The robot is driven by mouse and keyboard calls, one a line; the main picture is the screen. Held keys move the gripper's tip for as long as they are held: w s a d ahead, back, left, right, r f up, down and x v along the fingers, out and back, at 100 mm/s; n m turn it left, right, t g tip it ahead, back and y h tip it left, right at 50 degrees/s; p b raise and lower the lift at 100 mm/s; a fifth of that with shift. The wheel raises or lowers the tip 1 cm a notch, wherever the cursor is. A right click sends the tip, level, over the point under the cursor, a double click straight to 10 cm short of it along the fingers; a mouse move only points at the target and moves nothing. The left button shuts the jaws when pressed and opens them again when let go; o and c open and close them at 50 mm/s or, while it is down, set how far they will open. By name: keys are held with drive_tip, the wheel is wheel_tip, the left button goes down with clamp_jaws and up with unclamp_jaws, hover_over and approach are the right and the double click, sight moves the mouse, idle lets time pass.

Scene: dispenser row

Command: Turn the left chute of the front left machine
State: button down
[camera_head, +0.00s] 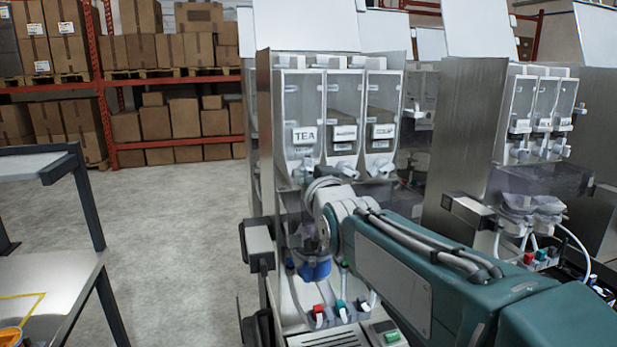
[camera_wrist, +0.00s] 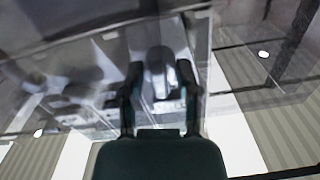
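The front left machine (camera_head: 263,130) stands in the middle of the head view with three clear hoppers. Its left hopper is labelled TEA (camera_head: 304,135). The left chute (camera_head: 302,170) is a pale spout below that hopper, just above my wrist. In the head view my arm hides my gripper's fingers and part of the machine's front. In the wrist view my gripper (camera_wrist: 160,85) has its two dark fingers apart. A grey rounded spout (camera_wrist: 158,62) shows between them, with visible gaps at its sides. I cannot tell how deep it sits between the fingers.
A second machine (camera_head: 470,130) stands to the right. A blue container (camera_head: 312,268) sits low in the left machine, above red, teal and white taps (camera_head: 340,308). A table (camera_head: 50,290) is at the left. Shelves with boxes (camera_head: 155,125) stand behind. The floor (camera_head: 180,215) between is clear.

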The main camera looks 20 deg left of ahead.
drive_tip(key=shift+f+n, duration=0.1)
drive_tip(key=shift+n, duration=0.9)
drive_tip(key=c, duration=0.7)
unclamp_jaws()
drive_tip(key=shift+a, duration=0.15)
drive_tip(key=v, duration=1.1)
drive_tip(key=shift+s+f, duration=0.15)
drive_tip(key=shift+s, duration=0.25)
